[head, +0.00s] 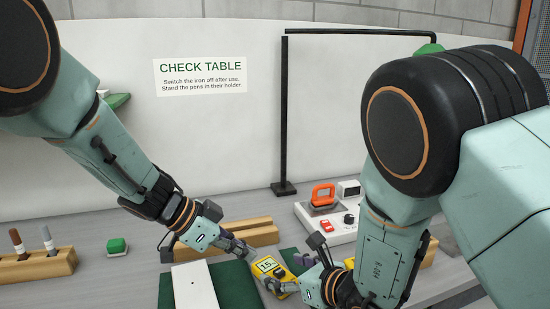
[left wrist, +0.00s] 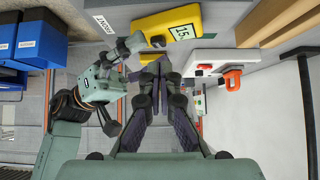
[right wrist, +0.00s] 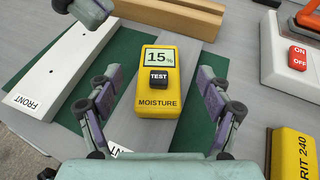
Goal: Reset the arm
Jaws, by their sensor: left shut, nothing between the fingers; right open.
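My left gripper (head: 248,252) is shut and empty above the table's middle, beside the yellow moisture meter (head: 268,268). Its closed fingers (left wrist: 158,85) show in the left wrist view. My right gripper (head: 280,283) is open, low at the near side of the meter.
Wooden rails (head: 250,235) lie behind the mat. An orange-handled iron (head: 323,196) rests on a white base with a red switch at the right. A yellow block (right wrist: 292,155) lies right of the meter.

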